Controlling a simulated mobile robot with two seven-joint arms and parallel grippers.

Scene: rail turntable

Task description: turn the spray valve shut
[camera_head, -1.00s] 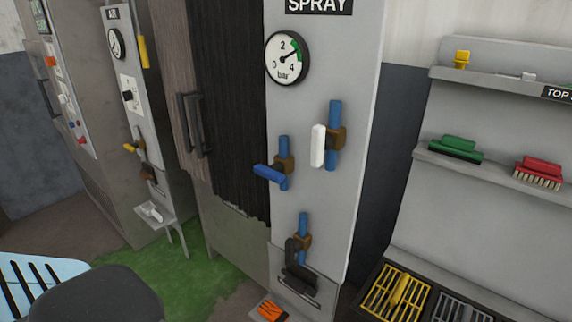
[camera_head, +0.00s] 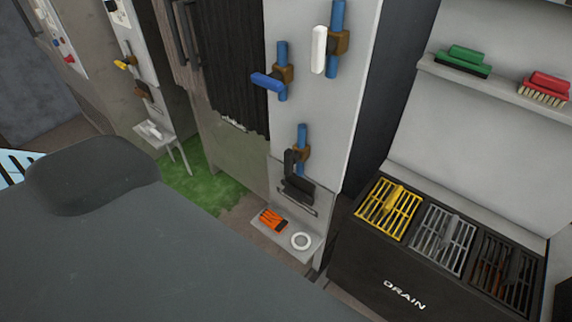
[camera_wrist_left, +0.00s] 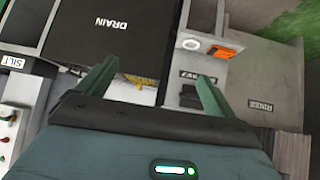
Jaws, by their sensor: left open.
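The grey valve panel (camera_head: 318,103) stands at upper middle of the head view; its sign and gauge are out of frame. It carries a blue-handled valve (camera_head: 268,82) sticking out left, a white-handled valve (camera_head: 319,48) with its handle upright along the blue pipe, and a black-handled valve (camera_head: 296,188) lower down. I cannot tell from these frames which handle is the spray valve. My left gripper (camera_wrist_left: 152,82) is open and empty in the left wrist view, fingers well apart, with part of the panel base and a yellow part beyond them. My right gripper is out of view.
A small shelf below the panel holds an orange item (camera_head: 272,219) and a white ring (camera_head: 301,241). A black DRAIN box (camera_head: 390,265) with grates stands at right. Brushes (camera_head: 463,61) lie on the rack. My dark arm fills the lower left.

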